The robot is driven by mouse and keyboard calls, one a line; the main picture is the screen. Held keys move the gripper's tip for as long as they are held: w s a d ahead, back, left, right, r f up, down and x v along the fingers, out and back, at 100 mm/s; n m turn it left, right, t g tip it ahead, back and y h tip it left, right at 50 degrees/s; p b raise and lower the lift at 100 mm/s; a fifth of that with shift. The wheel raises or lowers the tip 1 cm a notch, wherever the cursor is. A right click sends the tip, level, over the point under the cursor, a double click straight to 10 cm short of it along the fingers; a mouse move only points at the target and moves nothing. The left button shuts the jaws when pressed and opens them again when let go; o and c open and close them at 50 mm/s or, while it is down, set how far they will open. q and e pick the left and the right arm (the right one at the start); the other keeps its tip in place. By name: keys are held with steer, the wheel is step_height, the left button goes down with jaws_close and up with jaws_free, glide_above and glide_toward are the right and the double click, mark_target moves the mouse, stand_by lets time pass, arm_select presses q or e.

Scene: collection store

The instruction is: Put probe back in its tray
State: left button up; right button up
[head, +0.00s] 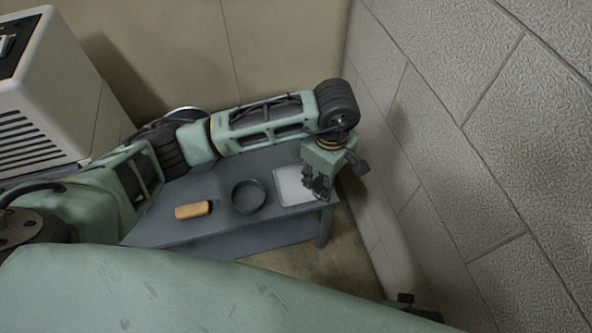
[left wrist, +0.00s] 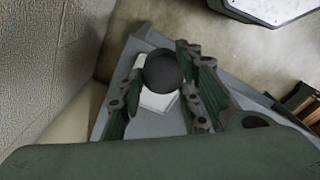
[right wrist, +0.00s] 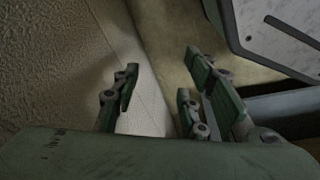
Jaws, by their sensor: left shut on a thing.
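My left gripper (head: 319,186) hangs over the white, flat tray (head: 291,187) at the right end of a grey table. In the left wrist view, my left gripper (left wrist: 162,68) is shut on a dark, round-ended thing, which I take to be the probe (left wrist: 164,72). The tray (left wrist: 150,103) shows behind it, partly hidden. The gap between probe and tray cannot be judged. In the head view the probe cannot be told from the dark fingers. My right gripper (right wrist: 160,90) is open and empty, near a wall.
The grey table (head: 215,228) also bears a dark round dish (head: 248,197) and a tan block (head: 193,210). A rough block wall (head: 480,130) rises close on the right. A white vented cabinet (head: 45,100) stands at the left.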

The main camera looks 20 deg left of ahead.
arm_select(q)
steer(key=w+a+f, duration=0.1)
steer(key=a+f, duration=0.1)
steer(key=a, duration=0.1)
steer(key=w+a+f, duration=0.2)
steer(key=a, duration=0.2)
steer(key=w+a+f+b, duration=0.1)
steer(key=a+f, duration=0.1)
steer(key=a, duration=0.1)
steer(key=shift+w+a+f, duration=0.2)
steer(key=shift+f, duration=0.2)
step_height(320, 180, down, 4)
steer(key=shift+r+b, duration=0.1)
steer(key=shift+b, duration=0.25)
arm_select(e)
steer(key=r, duration=0.1)
steer(key=w+r, duration=0.1)
steer(key=r, duration=0.3)
steer(key=shift+w+a+r, duration=0.1)
steer(key=shift+w+r, duration=0.05)
steer(key=shift+w, duration=0.2)
arm_select(q)
steer(key=shift+f, duration=0.2)
arm_select(e)
steer(key=shift+r, duration=0.2)
arm_select(q)
steer(key=o, duration=1.3)
arm_select(e)
steer(key=shift+w+r, duration=0.1)
steer(key=shift+r, duration=0.1)
